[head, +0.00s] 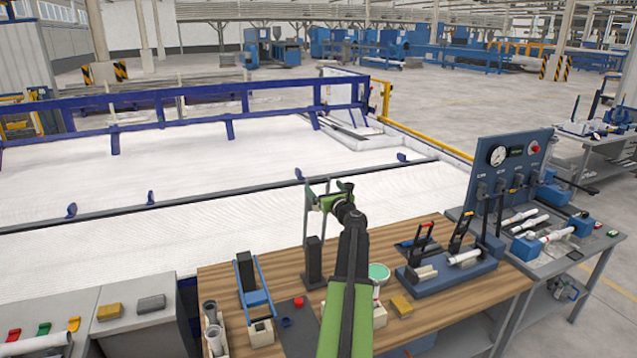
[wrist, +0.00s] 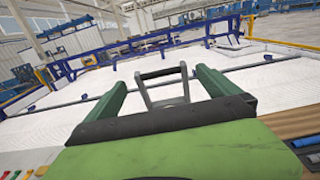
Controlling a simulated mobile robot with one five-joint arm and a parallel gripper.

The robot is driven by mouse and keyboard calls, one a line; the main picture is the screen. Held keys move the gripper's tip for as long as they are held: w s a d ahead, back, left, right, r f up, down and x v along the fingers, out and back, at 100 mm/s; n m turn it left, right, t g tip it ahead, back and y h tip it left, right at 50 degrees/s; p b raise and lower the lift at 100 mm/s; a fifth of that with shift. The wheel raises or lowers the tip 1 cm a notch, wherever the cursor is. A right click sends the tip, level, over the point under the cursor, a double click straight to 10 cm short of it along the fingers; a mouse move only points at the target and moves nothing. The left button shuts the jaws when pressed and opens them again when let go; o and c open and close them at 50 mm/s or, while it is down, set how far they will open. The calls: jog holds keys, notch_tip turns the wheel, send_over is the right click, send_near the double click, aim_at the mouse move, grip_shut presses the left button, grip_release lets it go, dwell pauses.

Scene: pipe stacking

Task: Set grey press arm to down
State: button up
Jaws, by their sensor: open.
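The grey press arm (head: 308,212) stands upright above its dark press post (head: 313,264) on the wooden bench. In the wrist view its grey frame with a dark crossbar (wrist: 160,73) shows between my green fingers. My gripper (head: 326,203) is open, high over the bench at the upper part of the arm. I cannot tell whether a finger touches it. My own arm hides part of the press base.
A blue lever press (head: 255,298) stands left on the wooden bench (head: 220,276). A blue clamp fixture (head: 447,277), a green-topped cup (head: 379,272) and a yellow block (head: 401,306) are to the right. A gauge panel (head: 510,165) rises behind.

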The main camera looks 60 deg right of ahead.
jog(key=x, duration=0.6)
jog(key=shift+w+d, duration=0.2)
